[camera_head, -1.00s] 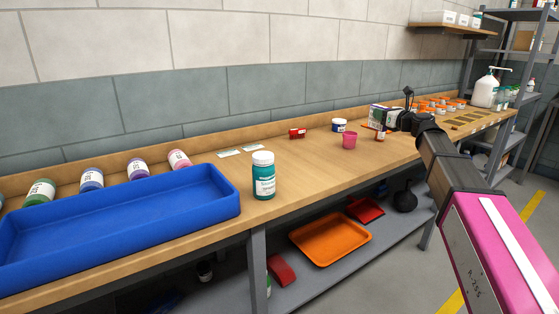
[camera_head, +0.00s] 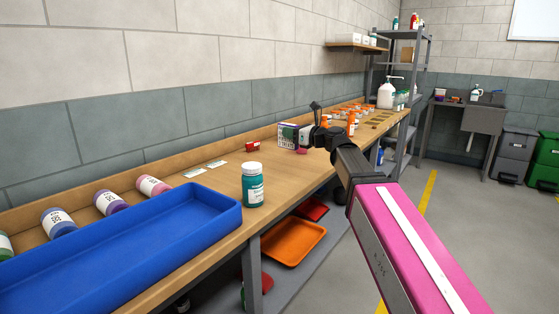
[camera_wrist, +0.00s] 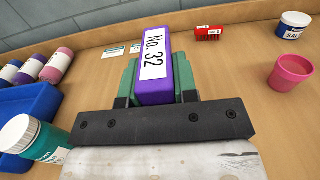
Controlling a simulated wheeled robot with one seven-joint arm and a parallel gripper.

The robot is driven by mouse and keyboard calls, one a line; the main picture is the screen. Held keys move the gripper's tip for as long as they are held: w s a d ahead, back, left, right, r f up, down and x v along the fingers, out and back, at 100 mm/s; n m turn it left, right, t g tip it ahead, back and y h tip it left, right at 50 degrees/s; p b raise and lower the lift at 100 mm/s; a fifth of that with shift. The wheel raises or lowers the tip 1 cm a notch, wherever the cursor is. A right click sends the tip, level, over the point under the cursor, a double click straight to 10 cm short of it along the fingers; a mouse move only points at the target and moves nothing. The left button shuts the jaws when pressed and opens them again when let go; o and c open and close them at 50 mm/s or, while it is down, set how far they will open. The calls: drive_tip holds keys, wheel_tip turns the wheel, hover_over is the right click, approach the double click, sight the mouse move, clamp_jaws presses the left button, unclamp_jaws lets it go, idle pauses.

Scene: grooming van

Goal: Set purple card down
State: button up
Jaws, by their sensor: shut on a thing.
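The purple card (camera_wrist: 155,66) has a white label reading "No. 32". In the wrist view it sits upright between the green fingers of my gripper (camera_wrist: 158,85), which is shut on it. In the head view my gripper (camera_head: 302,135) is over the far part of the workbench, with the card (camera_head: 288,138) at its tip. The wooden bench top (camera_wrist: 205,65) shows beneath and beyond the card. I cannot tell whether the card's lower edge touches the bench.
A blue tray (camera_head: 130,250) and a teal-labelled jar (camera_head: 252,188) stand on the near bench. A pink cup (camera_wrist: 290,73) and white-blue jar (camera_wrist: 292,25) stand to the right. Bare wood lies between them.

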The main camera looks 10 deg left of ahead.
drive_tip(key=shift+w+a+f, duration=0.95)
drive_tip(key=shift+w+f, duration=0.6)
drive_tip(key=shift+f, duration=0.2)
drive_tip(key=shift+w+a+f, duration=0.9)
drive_tip(key=shift+w+f, duration=0.65)
drive_tip(key=shift+f, duration=0.15)
drive_tip(key=shift+w+a+f, duration=0.95)
drive_tip(key=shift+w+f, duration=0.6)
drive_tip(key=shift+f, duration=0.2)
drive_tip(key=shift+f, duration=0.2)
drive_tip(key=o, duration=0.9)
drive_tip(key=shift+r, duration=0.15)
drive_tip(key=v, duration=1.2)
